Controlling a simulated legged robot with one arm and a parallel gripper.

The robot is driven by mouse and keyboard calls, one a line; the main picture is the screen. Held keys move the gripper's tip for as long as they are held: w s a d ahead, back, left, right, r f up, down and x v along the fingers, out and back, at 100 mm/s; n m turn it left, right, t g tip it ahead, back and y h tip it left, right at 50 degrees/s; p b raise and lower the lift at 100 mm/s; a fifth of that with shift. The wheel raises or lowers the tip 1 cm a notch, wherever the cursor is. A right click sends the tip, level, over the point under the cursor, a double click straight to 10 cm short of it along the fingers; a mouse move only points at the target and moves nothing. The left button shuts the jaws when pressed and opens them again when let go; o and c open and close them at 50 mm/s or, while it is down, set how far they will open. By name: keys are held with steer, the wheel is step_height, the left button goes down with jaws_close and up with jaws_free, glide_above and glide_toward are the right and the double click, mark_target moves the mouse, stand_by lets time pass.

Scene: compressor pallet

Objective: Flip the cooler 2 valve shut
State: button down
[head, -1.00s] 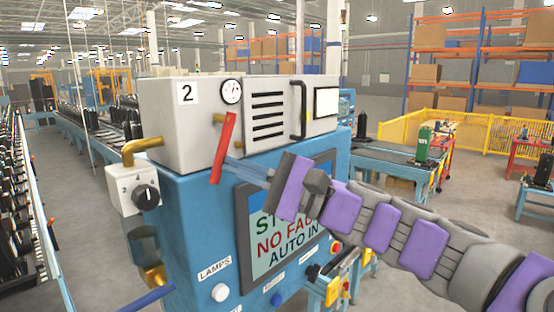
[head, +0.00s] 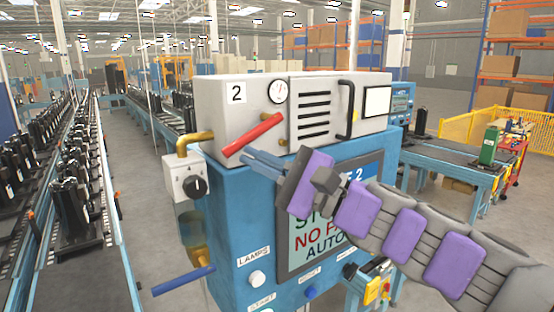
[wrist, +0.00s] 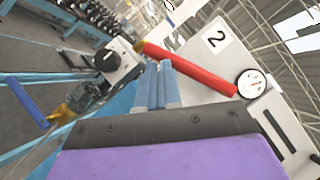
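The cooler 2 valve's red handle (head: 252,134) is on the grey box marked 2 (head: 237,94). It slants from lower left to upper right, nearer level than upright. My gripper (head: 247,158) is just below the handle's lower left part, with its blue fingers close together and nothing seen between them. In the wrist view the red handle (wrist: 190,68) crosses just beyond the fingertips (wrist: 164,66), which overlap its lower edge. I cannot tell whether they touch it. The valve's brass stem is partly hidden behind the handle.
A round gauge (head: 278,91) sits above the handle. A rotary knob (head: 195,187) and a brass pipe (head: 194,140) are to the left. A blue lever (head: 183,281) sticks out lower down. A screen (head: 325,220) lies behind my arm.

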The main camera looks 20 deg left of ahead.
steer(key=shift+s+a+r+p, duration=0.35)
steer(key=shift+a+r+p, duration=0.1)
steer(key=shift+r, duration=0.1)
steer(key=shift+a+r+p, duration=0.3)
steer(key=shift+a+r, duration=0.05)
steer(key=shift+a, duration=0.25)
steer(key=shift+s, duration=0.1)
steer(key=shift+d+r, duration=0.15)
steer(key=shift+d, duration=0.55)
steer(key=shift+a+f, duration=0.15)
steer(key=shift+f, duration=0.25)
steer(key=s+d+f+b, duration=0.5)
steer(key=d+f+b, duration=0.1)
steer(key=f, duration=0.3)
steer(key=shift+d, duration=0.65)
